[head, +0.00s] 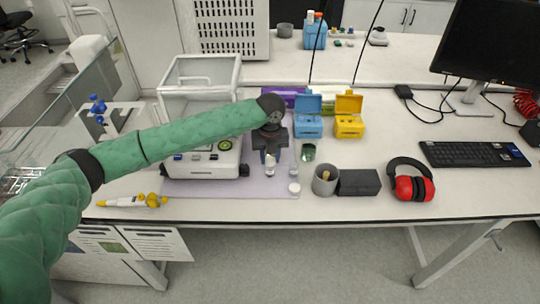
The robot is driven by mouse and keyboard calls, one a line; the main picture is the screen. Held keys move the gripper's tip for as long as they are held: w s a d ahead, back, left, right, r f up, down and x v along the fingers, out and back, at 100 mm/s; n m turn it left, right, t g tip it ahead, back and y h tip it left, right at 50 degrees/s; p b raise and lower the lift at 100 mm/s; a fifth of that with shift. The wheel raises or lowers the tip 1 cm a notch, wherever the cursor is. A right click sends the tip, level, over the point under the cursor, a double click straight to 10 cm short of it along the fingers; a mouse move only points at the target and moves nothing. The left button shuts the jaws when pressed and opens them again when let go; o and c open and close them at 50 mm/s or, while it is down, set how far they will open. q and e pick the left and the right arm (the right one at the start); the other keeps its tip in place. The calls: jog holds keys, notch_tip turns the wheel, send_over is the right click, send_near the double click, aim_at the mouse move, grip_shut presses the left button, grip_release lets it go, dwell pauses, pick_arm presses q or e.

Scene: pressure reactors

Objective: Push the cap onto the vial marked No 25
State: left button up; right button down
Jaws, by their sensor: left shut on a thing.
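My left gripper (270,152) points down over the lilac mat (228,188) and is shut on a small vial (270,168) with a pale label. The fingers hide its upper part, and I cannot read a number on it. Another small clear vial (294,173) stands just to the right, apart from the gripper. A round white cap (294,188) lies near the mat's front right corner. A dark green glass vessel (308,152) stands behind these. My right gripper is not in view.
A white bench device (205,163) stands left of the gripper. A grey cup (325,182), dark block (360,183) and red ear defenders (410,188) are to the right. Blue (308,125) and yellow (349,127) boxes stand behind. A yellow pipette (135,201) lies front left.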

pick_arm(q)
jog(key=o, duration=1.5)
jog(key=shift+r+p, duration=2.7)
jog(key=shift+r, duration=0.8)
grip_shut()
jog(key=shift+f+b, duration=1.1)
jog(key=shift+f, duration=2.5)
